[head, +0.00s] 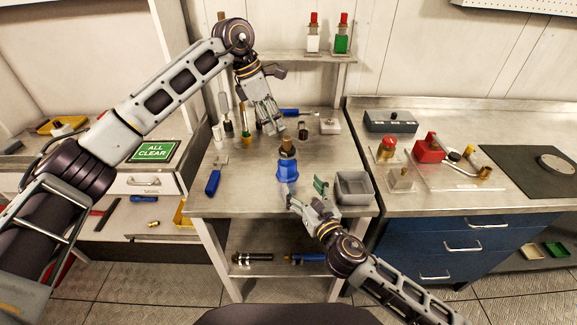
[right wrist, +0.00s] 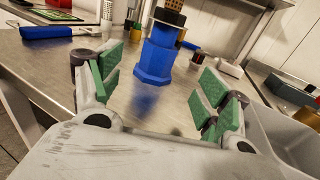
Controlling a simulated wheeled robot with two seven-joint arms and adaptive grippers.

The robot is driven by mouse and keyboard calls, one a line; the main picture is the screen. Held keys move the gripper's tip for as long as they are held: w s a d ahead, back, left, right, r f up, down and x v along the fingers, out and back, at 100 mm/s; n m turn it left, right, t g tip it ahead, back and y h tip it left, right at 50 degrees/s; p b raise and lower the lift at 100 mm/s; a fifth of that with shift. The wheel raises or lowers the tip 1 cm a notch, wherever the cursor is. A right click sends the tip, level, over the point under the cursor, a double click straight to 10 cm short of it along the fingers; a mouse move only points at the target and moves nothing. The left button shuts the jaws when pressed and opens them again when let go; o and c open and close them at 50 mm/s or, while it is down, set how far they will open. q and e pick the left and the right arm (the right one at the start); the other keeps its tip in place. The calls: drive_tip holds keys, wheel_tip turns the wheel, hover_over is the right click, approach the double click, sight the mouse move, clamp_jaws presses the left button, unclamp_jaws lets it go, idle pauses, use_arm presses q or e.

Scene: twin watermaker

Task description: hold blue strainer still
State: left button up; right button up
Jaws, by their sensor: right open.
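The blue strainer (head: 287,171) stands upright on the steel table (head: 240,195), with a brown and brass piece (head: 287,147) on top of it. In the right wrist view the strainer (right wrist: 155,58) stands beyond and between my open green-padded fingers. My right gripper (head: 303,194) is open and empty, just to the front right of the strainer and apart from it. My left gripper (head: 272,122) is over the back of the table, behind and left of the strainer, near several upright tools. Whether its fingers are open or shut is unclear.
A grey bin (head: 354,188) stands on the table right of my right gripper. A blue-handled tool (head: 214,178) lies at the left. A blue-handled tool (head: 297,113) and a pale block (head: 330,126) lie at the back. The table left of the strainer is mostly clear.

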sight(291, 169)
drive_tip(key=shift+x, duration=5.75)
drive_tip(key=shift+c, duration=0.3)
drive_tip(key=c, duration=1.4)
drive_tip(key=shift+o, duration=0.4)
drive_tip(key=o, duration=1.2)
